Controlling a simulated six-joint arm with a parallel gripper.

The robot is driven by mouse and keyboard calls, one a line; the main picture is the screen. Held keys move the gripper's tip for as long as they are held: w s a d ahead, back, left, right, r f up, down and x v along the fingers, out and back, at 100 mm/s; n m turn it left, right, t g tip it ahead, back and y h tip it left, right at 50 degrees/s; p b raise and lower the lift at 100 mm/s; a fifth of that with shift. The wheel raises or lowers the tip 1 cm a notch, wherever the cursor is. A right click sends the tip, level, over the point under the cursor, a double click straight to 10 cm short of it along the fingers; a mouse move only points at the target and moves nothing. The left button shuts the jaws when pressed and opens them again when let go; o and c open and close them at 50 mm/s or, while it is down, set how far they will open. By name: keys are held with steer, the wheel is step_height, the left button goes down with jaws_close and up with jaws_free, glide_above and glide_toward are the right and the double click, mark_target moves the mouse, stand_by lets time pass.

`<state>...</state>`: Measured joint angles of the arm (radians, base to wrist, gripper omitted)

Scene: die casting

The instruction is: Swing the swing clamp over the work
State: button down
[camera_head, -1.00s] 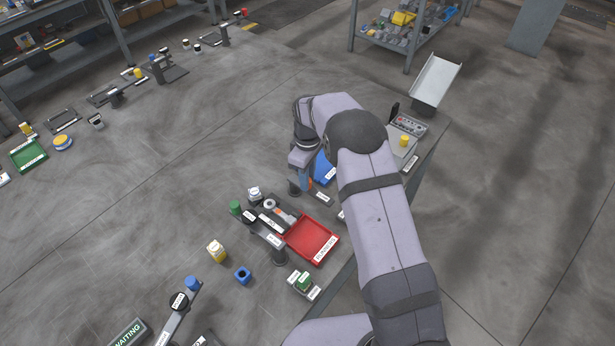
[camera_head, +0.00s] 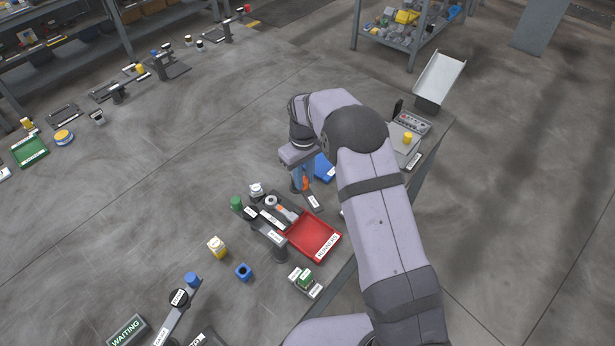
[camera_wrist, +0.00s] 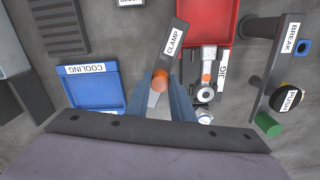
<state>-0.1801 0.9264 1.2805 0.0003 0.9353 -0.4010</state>
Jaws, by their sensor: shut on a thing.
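The swing clamp is a dark bar labelled CLAMP (camera_wrist: 172,45) with an orange knob (camera_wrist: 160,80). In the wrist view it slants up toward the red tray, left of the jig and apart from it. The bar also shows in the head view (camera_head: 314,202). My gripper (camera_wrist: 165,90) is shut on the orange knob; its blue fingers (camera_head: 305,182) point down there. The jig (camera_wrist: 221,76) holds a grey metal work (camera_wrist: 207,80) with a round end and an orange spot. The clamp's pivot is partly hidden by my gripper.
The red RUNNERS tray (camera_head: 312,236) adjoins the jig. The blue COOLING tray (camera_wrist: 95,90) lies left of my gripper in the wrist view.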

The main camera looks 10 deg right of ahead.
steer(key=shift+w+a+r+m+b, duration=0.1)
steer(key=shift+w+a+m+b, duration=0.15)
steer(key=shift+a+m, duration=1.35)
steer(key=shift+w+a+f+m+b, duration=0.1)
steer(key=shift+w+a+m+b, duration=0.15)
steer(key=shift+m, duration=2.6)
steer(key=shift+w+a+r+m+b, duration=0.2)
steer(key=shift+a+m, duration=0.75)
steer(key=shift+m, duration=1.3)
steer(key=shift+f, duration=0.1)
steer(key=c, duration=1.5)
jaws_free()
steer(key=shift+c, duration=0.2)
